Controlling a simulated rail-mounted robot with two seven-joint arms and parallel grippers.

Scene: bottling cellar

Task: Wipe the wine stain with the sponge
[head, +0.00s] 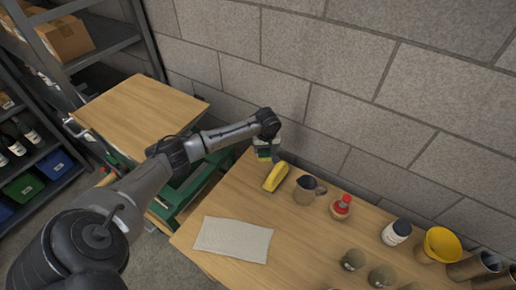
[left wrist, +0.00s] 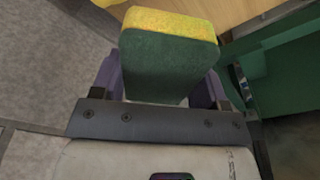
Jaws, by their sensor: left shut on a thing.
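My left gripper (head: 267,148) is shut on the sponge (head: 264,155) at the back left corner of the wooden table, near the block wall. In the left wrist view the sponge (left wrist: 168,62) is a thick block, green with a yellow layer, held between the purple fingers of the gripper (left wrist: 160,88). I cannot tell whether the sponge touches the tabletop. No wine stain can be made out in either view. My right gripper is not in view.
On the table (head: 308,233) lie a pale cloth (head: 233,240) and a yellow object (head: 276,176). A jug (head: 306,192), a red-topped container (head: 341,207), a dark-lidded jar (head: 396,232) and a yellow bowl-like item (head: 442,244) stand rightward. A wooden-topped stand (head: 140,114) is at left.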

